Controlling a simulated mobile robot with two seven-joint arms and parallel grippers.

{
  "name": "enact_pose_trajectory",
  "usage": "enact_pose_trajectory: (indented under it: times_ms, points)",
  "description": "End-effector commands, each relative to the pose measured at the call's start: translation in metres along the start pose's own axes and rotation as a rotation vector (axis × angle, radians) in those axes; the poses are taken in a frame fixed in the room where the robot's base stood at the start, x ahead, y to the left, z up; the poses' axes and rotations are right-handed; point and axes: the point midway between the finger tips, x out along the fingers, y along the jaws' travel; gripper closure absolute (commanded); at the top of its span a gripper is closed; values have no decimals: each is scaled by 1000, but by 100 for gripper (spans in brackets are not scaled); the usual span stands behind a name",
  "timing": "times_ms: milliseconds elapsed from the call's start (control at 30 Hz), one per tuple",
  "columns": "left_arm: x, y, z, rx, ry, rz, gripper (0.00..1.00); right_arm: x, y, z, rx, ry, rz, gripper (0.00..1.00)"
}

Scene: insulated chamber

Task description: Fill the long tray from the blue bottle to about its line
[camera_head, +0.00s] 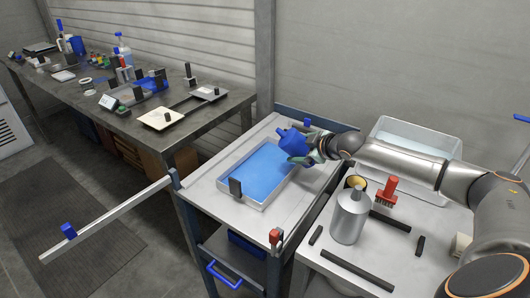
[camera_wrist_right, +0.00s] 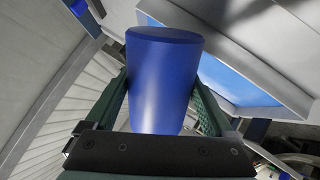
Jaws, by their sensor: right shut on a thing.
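The long tray (camera_head: 258,204) is a pale, shallow tray on a grey cart top in the head view. Its inside shows blue across the floor, and part of it shows in the right wrist view (camera_wrist_right: 296,96). I cannot make out its line. My right gripper (camera_head: 311,148) is shut around the blue bottle (camera_head: 291,141), which is tilted over the tray's far right side. In the right wrist view the bottle (camera_wrist_right: 163,80) sits between both green fingers (camera_wrist_right: 163,98). Its mouth and any stream are not clear. My left gripper is not in view.
A black block (camera_head: 236,187) stands at the tray's near-left edge. A cluttered bench (camera_head: 140,110) runs along the left wall.

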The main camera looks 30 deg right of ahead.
Motion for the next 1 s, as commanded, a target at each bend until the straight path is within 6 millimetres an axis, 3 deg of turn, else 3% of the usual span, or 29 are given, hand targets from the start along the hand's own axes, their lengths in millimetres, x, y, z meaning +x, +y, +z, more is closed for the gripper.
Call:
enact_pose_trajectory:
  times_ms: [1000]
  points:
    - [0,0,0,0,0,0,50,-2,2,2,-48,-50,2,98]
